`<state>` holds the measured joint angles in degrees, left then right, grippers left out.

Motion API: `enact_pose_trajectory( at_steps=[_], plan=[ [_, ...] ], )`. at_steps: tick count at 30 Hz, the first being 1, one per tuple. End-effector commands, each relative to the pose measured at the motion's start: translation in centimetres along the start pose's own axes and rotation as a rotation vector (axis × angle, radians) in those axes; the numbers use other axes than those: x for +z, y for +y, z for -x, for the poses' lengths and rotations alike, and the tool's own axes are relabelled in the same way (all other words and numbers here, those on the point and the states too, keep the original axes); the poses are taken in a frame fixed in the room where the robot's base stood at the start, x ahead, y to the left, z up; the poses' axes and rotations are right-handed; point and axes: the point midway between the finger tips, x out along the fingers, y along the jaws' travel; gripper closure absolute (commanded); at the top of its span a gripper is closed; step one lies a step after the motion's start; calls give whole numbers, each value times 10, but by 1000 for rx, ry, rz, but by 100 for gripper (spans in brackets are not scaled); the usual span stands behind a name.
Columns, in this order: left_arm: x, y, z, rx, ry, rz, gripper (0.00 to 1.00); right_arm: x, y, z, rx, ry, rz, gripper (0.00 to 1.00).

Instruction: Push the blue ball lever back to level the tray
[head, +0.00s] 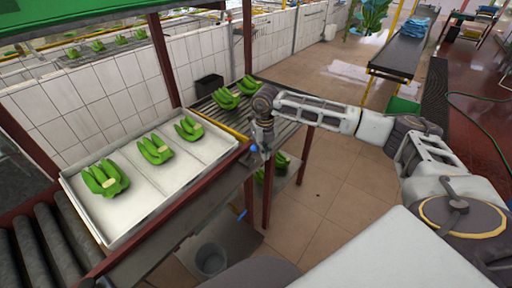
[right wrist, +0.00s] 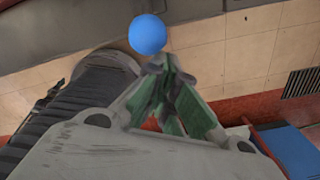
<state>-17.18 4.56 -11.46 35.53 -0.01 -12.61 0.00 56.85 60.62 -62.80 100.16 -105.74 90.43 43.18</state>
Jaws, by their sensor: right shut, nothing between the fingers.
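The white tray (head: 168,204) lies at the left in the head view, with a bunch of green bananas in each of its three compartments. A small blue ball (head: 253,148) shows near the tray's right corner, beside my right gripper (head: 262,150). In the right wrist view the blue ball (right wrist: 147,34) stands just beyond and slightly left of my right fingertips (right wrist: 164,62). The fingers are shut and empty. Whether they touch the ball I cannot tell. The ball's lever rod is not clear. My left gripper is not in view.
Dark rollers (head: 45,240) lie at the front left. A roller conveyor (head: 275,118) with more bananas runs behind my right gripper. Red posts (head: 266,190) stand below it. A grey bucket (head: 211,259) stands on a low surface under the tray. Tiled floor is open at the right centre.

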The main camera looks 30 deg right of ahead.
Motion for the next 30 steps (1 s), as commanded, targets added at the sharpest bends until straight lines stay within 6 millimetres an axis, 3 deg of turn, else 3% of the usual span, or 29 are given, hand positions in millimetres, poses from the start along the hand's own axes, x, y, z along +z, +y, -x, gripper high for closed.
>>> enact_pose_trajectory(
  at_steps=[30],
  plan=[
    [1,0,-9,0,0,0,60,34,20,1,2,-2,0,100]
  ],
)
